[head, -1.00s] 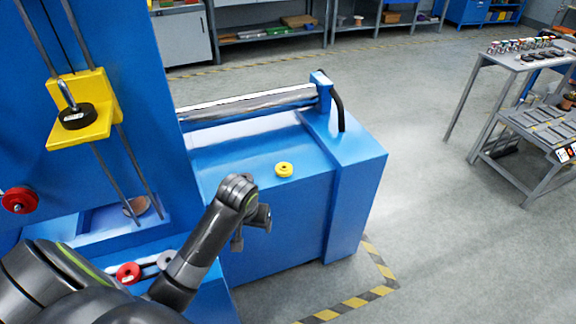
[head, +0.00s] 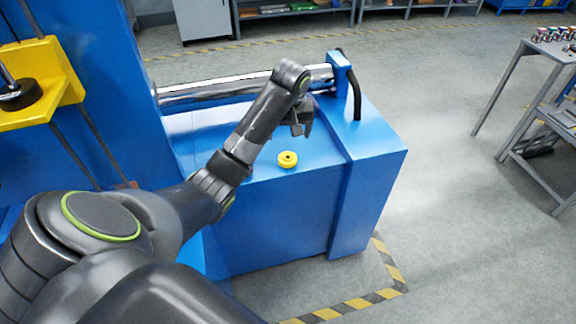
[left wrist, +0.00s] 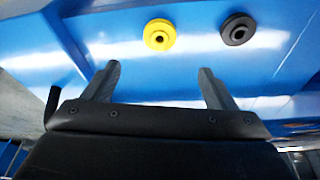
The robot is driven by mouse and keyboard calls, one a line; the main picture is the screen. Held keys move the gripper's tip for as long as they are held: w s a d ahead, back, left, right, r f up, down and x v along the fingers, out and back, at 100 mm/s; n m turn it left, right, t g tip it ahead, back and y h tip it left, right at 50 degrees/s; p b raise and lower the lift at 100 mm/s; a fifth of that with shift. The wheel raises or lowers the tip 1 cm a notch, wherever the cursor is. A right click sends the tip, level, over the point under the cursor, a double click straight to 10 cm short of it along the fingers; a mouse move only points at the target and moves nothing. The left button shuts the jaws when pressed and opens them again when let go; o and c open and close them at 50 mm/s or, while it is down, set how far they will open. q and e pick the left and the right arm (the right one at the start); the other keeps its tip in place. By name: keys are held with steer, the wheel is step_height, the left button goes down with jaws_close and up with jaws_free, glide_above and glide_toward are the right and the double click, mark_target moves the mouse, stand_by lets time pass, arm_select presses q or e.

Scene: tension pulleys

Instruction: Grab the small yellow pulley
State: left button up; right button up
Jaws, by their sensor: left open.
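The small yellow pulley (head: 288,159) is a round disc with a dark centre hole, lying on the blue machine's top ledge (head: 315,150) in the head view. It also shows in the left wrist view (left wrist: 159,34), beyond the fingertips and slightly left of centre. My left gripper (head: 299,122) is above and behind the pulley in the head view, apart from it. In the left wrist view its two fingers (left wrist: 158,76) are spread with nothing between them. My right gripper is not in view.
A black pulley (left wrist: 238,28) lies right of the yellow one in the left wrist view. A shiny roller (head: 200,90) runs along the ledge's back, ending at a blue bracket (head: 341,72). A yellow block (head: 52,80) is on the machine's upright at left.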

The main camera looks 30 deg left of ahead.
arm_select(q)
glide_toward(288, 156)
step_height(288, 156, down, 2)
steer(key=shift+s+f, duration=0.15)
steer(key=shift+a+f, duration=0.1)
steer(key=shift+f, duration=0.25)
steer(key=shift+w+f, duration=0.25)
steer(key=shift+f, duration=0.25)
steer(key=b+x, duration=0.1)
steer(key=x, duration=0.2)
steer(key=shift+f, duration=0.35)
steer(key=shift+w+a+f, duration=0.1)
steer(key=shift+a+f, duration=0.05)
steer(key=shift+f, duration=0.3)
steer(key=c, duration=1.1)
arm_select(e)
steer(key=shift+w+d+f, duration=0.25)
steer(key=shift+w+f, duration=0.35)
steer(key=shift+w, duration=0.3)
